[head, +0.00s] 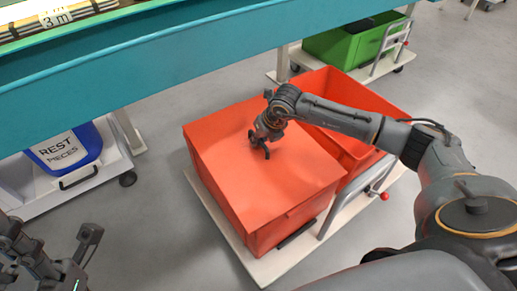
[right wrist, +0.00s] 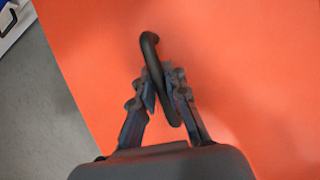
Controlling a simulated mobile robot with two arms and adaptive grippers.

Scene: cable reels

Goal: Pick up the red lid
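The red lid (head: 230,160) lies flat on a red crate (head: 262,235) on a trolley. A dark curved handle stands up from the lid; it shows in the right wrist view (right wrist: 152,50). My right gripper (head: 262,150) is over the lid, with its fingers closed in on both sides of the handle. In the right wrist view the fingertips (right wrist: 163,85) pinch the handle between them. My left gripper (head: 45,250) is at the bottom left, away from the lid, with its fingers spread and nothing seen between them.
A second red crate (head: 375,100), open and without a lid, stands right behind the lidded one. The trolley (head: 262,270) has a grey push bar. A teal bench edge (head: 150,65) runs across the top left. A blue bin (head: 70,150) and a green crate (head: 350,42) stand further off.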

